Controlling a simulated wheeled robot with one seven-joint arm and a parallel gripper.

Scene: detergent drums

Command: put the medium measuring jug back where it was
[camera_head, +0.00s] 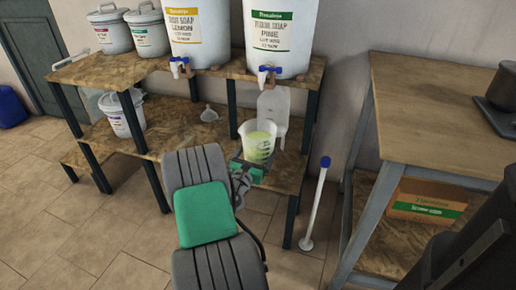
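A clear measuring jug (259,139) with yellow-green liquid in it is upright in front of the lower shelf, below the pine soap drum's tap. My gripper (248,171) is at the jug's lower part and appears shut on it. The fingertips are small and partly hidden, so the exact grip is hard to see. Only this one jug with liquid shows, so I cannot compare its size with others.
Two white drums with blue taps, one lemon (197,30) and one pine (279,35), stand on the wooden rack's upper shelf. A white pole (316,205) stands between rack and table (440,105).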

